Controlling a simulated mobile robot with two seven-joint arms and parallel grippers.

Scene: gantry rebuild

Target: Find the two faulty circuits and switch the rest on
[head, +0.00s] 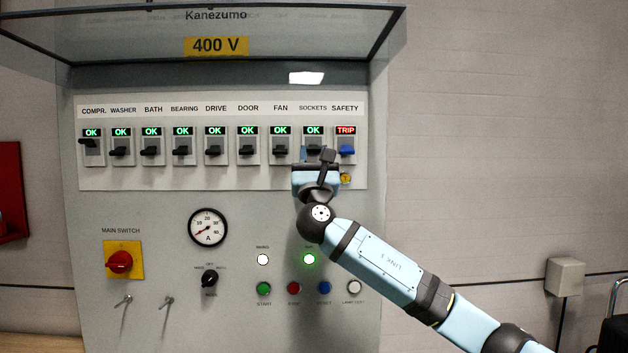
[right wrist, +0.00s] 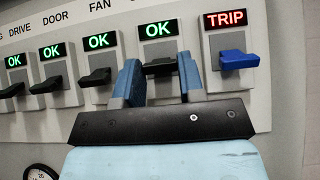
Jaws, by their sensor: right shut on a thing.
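A row of labelled breakers on a white strip (head: 222,180) runs from COMPR. to SAFETY. The COMPR. lever (head: 90,142) sits higher in its housing than the other black levers, such as WASHER (head: 120,152) and FAN (head: 280,150). Every display from COMPR. to SOCKETS reads green OK. The SAFETY display (head: 346,130) reads red TRIP above a blue lever (right wrist: 238,60). My right gripper (right wrist: 160,72) is shut on the black SOCKETS lever (right wrist: 160,66), one finger on each side. In the head view my gripper partly covers that breaker's lower part. My left gripper is out of view.
A raised clear cover (head: 210,30) overhangs the panel. Below the strip are an ammeter (head: 208,227), a red main switch (head: 119,262), a black selector (head: 210,279), a lit green lamp (head: 309,259) and several push buttons. A grey box (head: 565,276) is on the right wall.

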